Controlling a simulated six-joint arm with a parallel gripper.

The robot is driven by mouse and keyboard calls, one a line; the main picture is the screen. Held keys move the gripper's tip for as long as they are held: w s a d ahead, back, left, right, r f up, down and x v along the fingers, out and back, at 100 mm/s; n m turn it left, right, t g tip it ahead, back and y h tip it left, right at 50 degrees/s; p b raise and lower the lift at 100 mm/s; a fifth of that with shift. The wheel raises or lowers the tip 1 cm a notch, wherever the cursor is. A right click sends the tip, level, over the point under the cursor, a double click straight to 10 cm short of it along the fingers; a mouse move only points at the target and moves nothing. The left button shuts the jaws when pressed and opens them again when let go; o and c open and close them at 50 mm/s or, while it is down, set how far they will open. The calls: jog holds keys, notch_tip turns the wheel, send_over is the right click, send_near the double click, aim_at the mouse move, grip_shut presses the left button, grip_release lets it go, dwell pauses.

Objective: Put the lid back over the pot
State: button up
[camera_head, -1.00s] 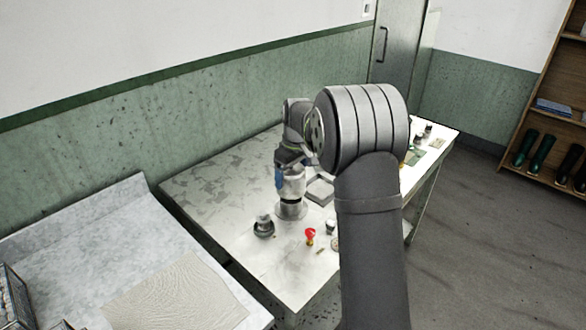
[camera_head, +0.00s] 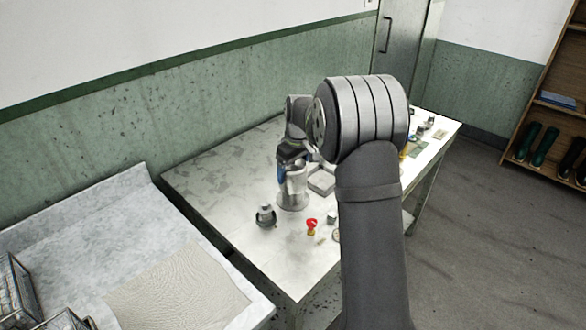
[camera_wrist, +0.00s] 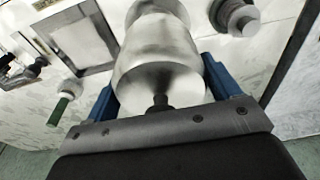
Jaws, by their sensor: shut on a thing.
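A shiny metal lid with a dark knob (camera_wrist: 160,84) fills the middle of the wrist view. My gripper (camera_wrist: 164,82) is shut on it, with blue fingers on either side. A metal body, seemingly the pot (camera_wrist: 155,12), shows beyond the lid; I cannot tell whether the two touch. In the head view my gripper (camera_head: 291,174) points down over the table, and a flared metal shape (camera_head: 293,202), lid or pot, shows just below it. My arm hides part of the table to the right.
The metal table (camera_head: 225,185) has bare room at its left and back. A small grey fitting (camera_head: 266,216) and a red-handled valve (camera_head: 312,226) stand near its front. A flat square tray (camera_head: 322,183) lies right of my gripper. A stone basin counter (camera_head: 80,235) adjoins at left.

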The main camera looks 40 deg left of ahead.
jog(key=shift+f, duration=0.35)
dwell(0.3)
jog(key=shift+f, duration=0.75)
jog(key=shift+f, duration=0.35)
jog(key=shift+f, duration=0.65)
jog(key=shift+f, duration=0.1)
dwell(0.4)
jog(key=shift+f, duration=0.5)
jog(key=shift+f, duration=0.2)
dwell(0.4)
jog(key=o, duration=0.9)
